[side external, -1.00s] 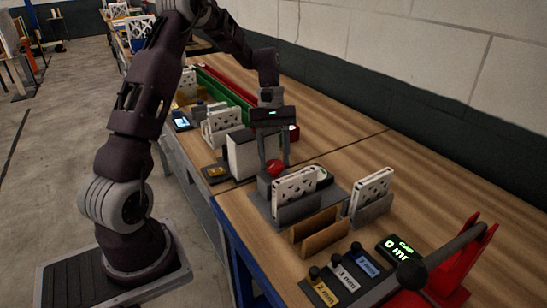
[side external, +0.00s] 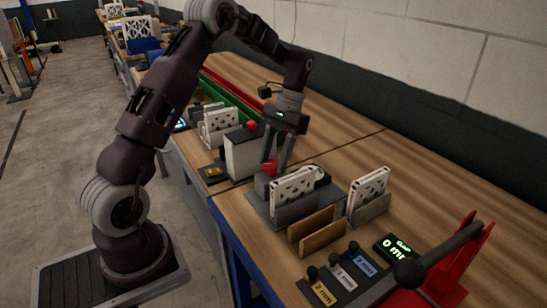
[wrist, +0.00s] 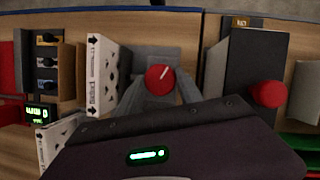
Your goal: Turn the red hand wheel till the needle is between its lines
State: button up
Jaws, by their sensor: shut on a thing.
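The red hand wheel (wrist: 160,77) has a white line on top and sits on a grey base; in the side view it shows (side external: 270,167) partly behind the fingers. My gripper (wrist: 161,84) is shut on the wheel, one finger on each side. In the side view my gripper (side external: 273,163) reaches down to it, tilted. A round pale dial (side external: 317,171) with some green stands just right of the wheel, partly hidden behind a white filter (side external: 293,184). Its needle and lines cannot be made out.
A grey-white box (side external: 243,155) with a red knob (side external: 251,125) on top stands close left of the wheel. A second white filter (side external: 368,190) and a brown cardboard holder (side external: 316,232) stand to the right. A red lever press (side external: 455,262) is at front right.

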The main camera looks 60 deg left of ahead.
jog(key=shift+d+m+y, duration=0.1)
jog(key=shift+m+y, duration=0.3)
jog(key=shift+m, duration=0.6)
jog(key=o, duration=1.3)
jog(key=shift+o, duration=0.2)
jog(key=v, duration=0.7)
jog(key=shift+w, duration=0.1)
